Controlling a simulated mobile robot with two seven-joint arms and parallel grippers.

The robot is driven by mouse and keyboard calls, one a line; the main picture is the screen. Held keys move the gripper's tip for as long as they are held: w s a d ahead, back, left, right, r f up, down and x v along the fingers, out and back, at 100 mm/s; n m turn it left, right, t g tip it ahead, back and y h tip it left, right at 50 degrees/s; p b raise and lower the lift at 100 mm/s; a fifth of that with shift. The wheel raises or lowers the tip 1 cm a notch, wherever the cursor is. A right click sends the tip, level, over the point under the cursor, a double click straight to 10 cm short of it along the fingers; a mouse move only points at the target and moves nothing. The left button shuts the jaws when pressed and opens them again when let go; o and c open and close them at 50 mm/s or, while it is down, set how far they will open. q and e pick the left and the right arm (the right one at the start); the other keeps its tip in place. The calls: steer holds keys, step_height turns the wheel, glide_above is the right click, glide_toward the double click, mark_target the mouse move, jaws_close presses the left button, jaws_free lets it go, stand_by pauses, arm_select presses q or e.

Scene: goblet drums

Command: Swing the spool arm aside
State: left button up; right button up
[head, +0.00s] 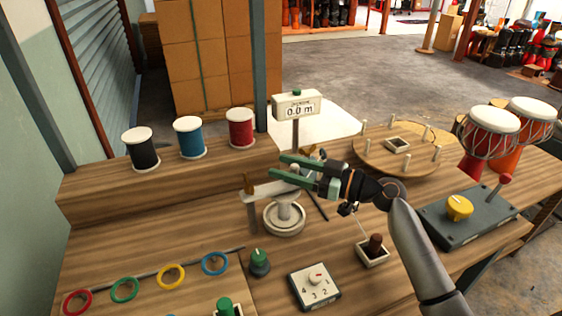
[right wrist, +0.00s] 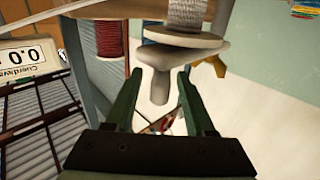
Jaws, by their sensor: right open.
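The white spool arm (head: 268,192) sits low over a round white pedestal (head: 284,220) at the middle of the wooden bench. Its left end is by a short brown post (head: 250,187). My right gripper (head: 278,167), with green fingers, is just above the arm and points left. The gripper is open. In the right wrist view, a pale stubby part (right wrist: 160,86) shows between or just beyond the open fingers (right wrist: 160,75); I cannot tell whether they touch it. My left gripper is not in view.
A counter sign (head: 297,105) reading 0.0 m stands behind the gripper. Black (head: 141,150), blue (head: 189,138) and red (head: 241,130) spools stand on a raised shelf. A round pegged board (head: 370,152), a numbered dial (head: 315,286) and a yellow-knobbed box (head: 470,217) are nearby.

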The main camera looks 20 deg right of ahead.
steer(key=shift+w+a, duration=0.5)
steer(key=shift+w, duration=0.05)
jaws_close()
stand_by(1.1)
